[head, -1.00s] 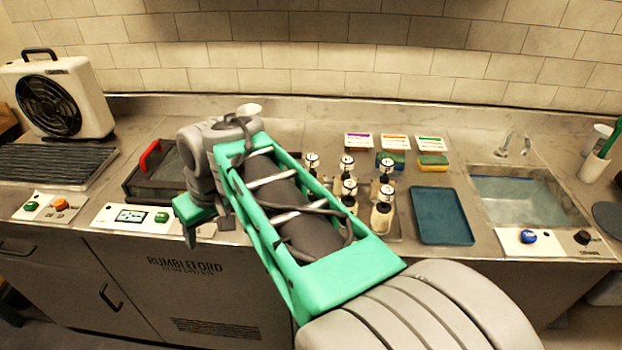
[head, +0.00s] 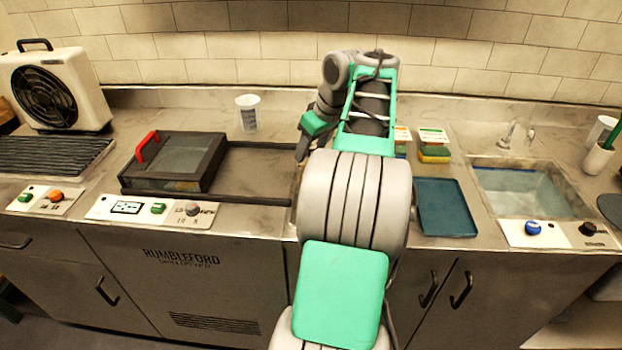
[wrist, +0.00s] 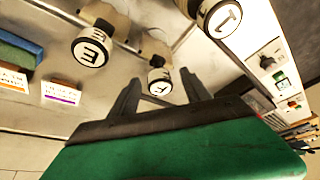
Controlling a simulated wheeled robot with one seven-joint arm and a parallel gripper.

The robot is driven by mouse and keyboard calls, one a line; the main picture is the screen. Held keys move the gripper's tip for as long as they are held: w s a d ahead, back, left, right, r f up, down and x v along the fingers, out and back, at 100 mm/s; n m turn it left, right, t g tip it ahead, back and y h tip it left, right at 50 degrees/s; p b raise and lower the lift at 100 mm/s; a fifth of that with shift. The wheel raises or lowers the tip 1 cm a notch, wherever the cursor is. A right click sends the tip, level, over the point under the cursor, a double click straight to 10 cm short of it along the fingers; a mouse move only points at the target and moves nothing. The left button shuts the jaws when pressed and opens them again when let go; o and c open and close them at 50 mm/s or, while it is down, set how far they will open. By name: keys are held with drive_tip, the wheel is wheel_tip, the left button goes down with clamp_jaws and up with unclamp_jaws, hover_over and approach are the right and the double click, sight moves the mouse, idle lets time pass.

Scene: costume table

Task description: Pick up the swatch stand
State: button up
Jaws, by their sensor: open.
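I cannot tell for sure which thing is the swatch stand. Small white cards with coloured stripes stand at the back: the green-striped card (head: 432,134) and the orange-striped card (head: 402,133) show in the head view. The orange-striped card (wrist: 12,78) and a purple-striped card (wrist: 62,93) show at the left of the wrist view. My gripper (wrist: 160,92) is open, its two dark fingers apart. A black-and-white lettered bottle cap (wrist: 160,82) appears between the fingertips; I cannot tell how far off. In the head view my gripper (head: 302,148) is partly hidden and my arm covers the bottles.
A yellow-green sponge (head: 433,153) lies before the green-striped card. A blue tray (head: 445,207) and sink (head: 525,190) are right, a red-handled box (head: 178,160) and white cup (head: 248,113) left.

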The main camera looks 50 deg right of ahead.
drive_tip(key=shift+c, duration=0.6)
clamp_jaws()
idle(0.8)
